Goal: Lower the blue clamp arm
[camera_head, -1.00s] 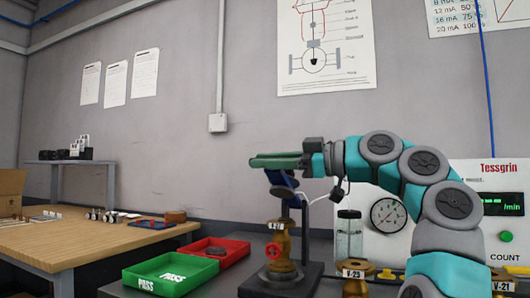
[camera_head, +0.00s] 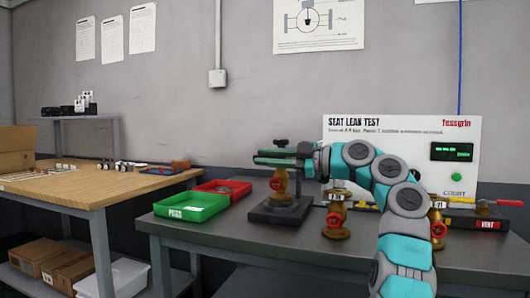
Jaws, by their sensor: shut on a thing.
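My gripper (camera_head: 275,157) reaches in from the right, its green fingers level and shut around the top of the clamp stand. The blue clamp arm is almost wholly hidden behind the fingers, so its exact angle cannot be told. A black knob (camera_head: 281,142) stands up just above the fingers. Below them a brass valve (camera_head: 280,184) with a red handwheel stands upright on the black clamp base (camera_head: 278,210). The gap between the fingers and the valve top is small, and contact there cannot be told.
Two more brass valves (camera_head: 336,222) stand on the grey bench, to the right. A green PASS tray (camera_head: 191,207) and a red tray (camera_head: 240,189) lie to the left. The white leak test panel (camera_head: 400,140) stands behind my arm. The bench front is clear.

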